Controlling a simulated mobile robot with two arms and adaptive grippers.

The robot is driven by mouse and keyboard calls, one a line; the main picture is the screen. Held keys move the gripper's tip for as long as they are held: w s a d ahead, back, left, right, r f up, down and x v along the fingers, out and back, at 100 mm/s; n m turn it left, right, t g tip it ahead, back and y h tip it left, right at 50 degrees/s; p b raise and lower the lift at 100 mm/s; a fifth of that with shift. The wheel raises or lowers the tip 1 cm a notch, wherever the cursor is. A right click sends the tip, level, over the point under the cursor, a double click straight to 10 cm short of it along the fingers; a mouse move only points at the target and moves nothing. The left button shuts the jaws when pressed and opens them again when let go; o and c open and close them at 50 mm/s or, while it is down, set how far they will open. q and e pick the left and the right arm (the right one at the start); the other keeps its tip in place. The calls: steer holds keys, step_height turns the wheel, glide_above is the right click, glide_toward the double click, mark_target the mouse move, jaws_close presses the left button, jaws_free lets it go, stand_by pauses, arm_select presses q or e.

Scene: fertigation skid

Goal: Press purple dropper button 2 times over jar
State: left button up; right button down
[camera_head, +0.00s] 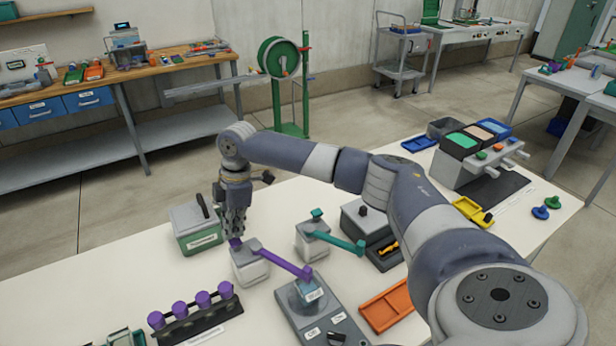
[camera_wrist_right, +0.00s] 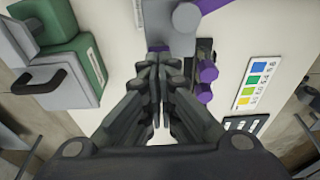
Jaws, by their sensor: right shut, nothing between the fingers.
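The purple dropper (camera_head: 250,266) is a pale box with a purple arm (camera_head: 280,260) reaching right. Its purple button (camera_head: 235,243) is on top at the left. The jar (camera_head: 309,291), with a blue label, stands on a grey stand (camera_head: 318,318) under the end of the purple arm. My right gripper (camera_head: 236,232) is shut and empty, pointing down directly above the button; I cannot tell whether it touches. In the right wrist view the closed fingertips (camera_wrist_right: 158,62) cover most of the button (camera_wrist_right: 158,48), with the dropper body (camera_wrist_right: 172,35) beyond. My left gripper is not in view.
A teal dropper (camera_head: 312,240) stands to the right. A green and grey box (camera_head: 197,228) is close on the left. A black rack (camera_head: 197,322) with several purple-capped vials is in front. An orange tray (camera_head: 387,305) lies right of the stand.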

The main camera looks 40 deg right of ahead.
steer(key=shift+f, duration=0.15)
stand_by(0.4)
steer(key=shift+f, duration=1.3)
steer(key=shift+r, duration=0.15)
steer(key=shift+r+p, duration=1.3)
steer(key=shift+f, duration=0.15)
